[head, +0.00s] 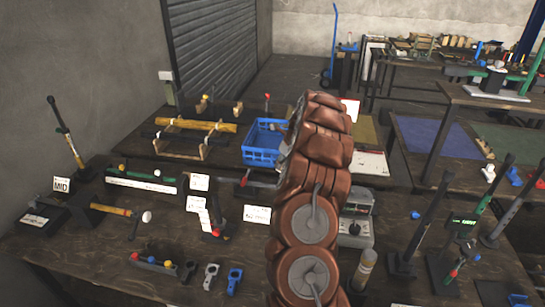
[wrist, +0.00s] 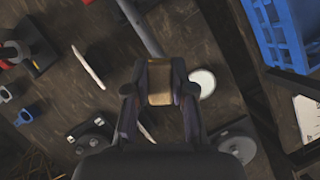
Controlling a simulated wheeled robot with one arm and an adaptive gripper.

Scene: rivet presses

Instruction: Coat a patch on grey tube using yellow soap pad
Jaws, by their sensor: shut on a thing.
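My gripper (wrist: 160,84) is in the wrist view, its two fingers shut on a yellow-brown block, the soap pad (wrist: 160,98). The pad's sides are covered by the fingers. A grey tube (wrist: 141,28) runs down from the top edge of the wrist view toward the pad. Its lower end passes behind the gripper, and I cannot tell whether the pad touches it. In the head view a grey bar (head: 259,184) left of my arm may be the same tube. My brown arm hides the gripper and pad there.
A blue crate (head: 262,152) stands behind, left of my arm; it also shows in the wrist view (wrist: 270,35). A yellow tube (head: 205,125) rests on wooden stands. A white round thing (wrist: 203,82) lies right of the fingers. Blue and grey clamps (head: 211,274) lie front left.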

